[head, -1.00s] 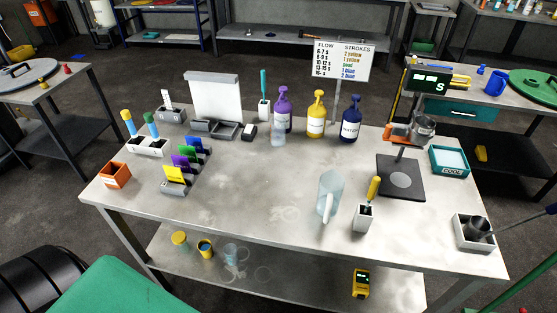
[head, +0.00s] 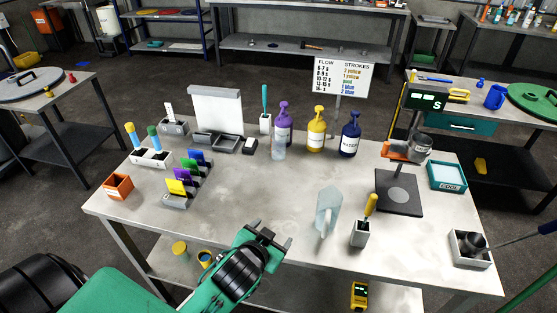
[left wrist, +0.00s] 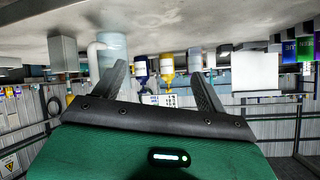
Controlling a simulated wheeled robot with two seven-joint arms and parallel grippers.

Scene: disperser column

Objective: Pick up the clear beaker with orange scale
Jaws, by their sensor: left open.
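A clear jug-like vessel with a handle (head: 327,208) stands on the table near the front, right of the middle. It also shows in the upside-down left wrist view (left wrist: 112,48). A smaller clear beaker (head: 279,149) stands in front of the purple bottle. I cannot make out an orange scale on either. My left gripper (head: 271,236) is open and empty at the table's front edge, left of the jug and apart from it. Its two fingers show in the left wrist view (left wrist: 161,78). My right gripper is not in view.
Purple (head: 283,122), yellow (head: 316,130) and blue (head: 349,138) pump bottles stand behind. Coloured cards (head: 186,178) stand at left. The tabletop between cards and jug is clear.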

